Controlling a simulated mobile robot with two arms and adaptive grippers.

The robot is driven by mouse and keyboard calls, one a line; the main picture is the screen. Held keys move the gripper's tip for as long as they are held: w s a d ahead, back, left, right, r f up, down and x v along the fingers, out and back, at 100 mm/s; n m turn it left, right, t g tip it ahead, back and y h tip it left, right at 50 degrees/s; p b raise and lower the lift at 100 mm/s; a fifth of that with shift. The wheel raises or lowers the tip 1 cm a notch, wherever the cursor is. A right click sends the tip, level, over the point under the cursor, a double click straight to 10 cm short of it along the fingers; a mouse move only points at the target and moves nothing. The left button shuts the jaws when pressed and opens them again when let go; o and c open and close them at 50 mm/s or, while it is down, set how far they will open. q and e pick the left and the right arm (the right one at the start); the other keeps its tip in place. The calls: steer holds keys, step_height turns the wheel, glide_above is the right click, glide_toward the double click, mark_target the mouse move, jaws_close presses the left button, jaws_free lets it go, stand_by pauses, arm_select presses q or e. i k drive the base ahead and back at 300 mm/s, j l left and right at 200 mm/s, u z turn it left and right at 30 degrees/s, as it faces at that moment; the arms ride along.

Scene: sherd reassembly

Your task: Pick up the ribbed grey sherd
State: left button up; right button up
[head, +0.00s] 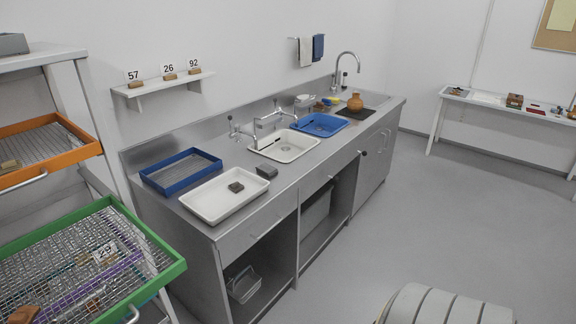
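I cannot pick out a ribbed grey sherd for sure at this distance. A small dark brown-grey piece (236,187) lies in the white tray (212,214) at the near end of the steel counter. A dark grey block (267,171) lies on the counter just right of that tray; ribs cannot be made out on either. Neither of my grippers is in view.
A blue mesh tray (181,170) sits behind the white tray. Farther along are a white basin (284,147), a blue basin (319,125) and an orange-brown pot (355,102). An orange-framed rack (88,151) stands left.

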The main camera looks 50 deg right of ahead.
mark_target(236, 186)
steer(key=z, duration=1.95)
steer(key=i+l+z, duration=0.2)
steer(key=i+z, duration=0.15)
steer(key=i, duration=0.25)
steer(key=i+z, duration=0.3)
steer(key=i, duration=2.8)
steer(key=i+u, duration=0.15)
steer(key=u, duration=0.3)
steer(key=i+l+u, duration=0.1)
steer(key=u, duration=0.4)
steer(key=i+l+u, duration=0.15)
steer(key=u, duration=0.3)
steer(key=i+l+u, duration=0.15)
steer(key=u, duration=3.45)
steer(key=k, duration=0.05)
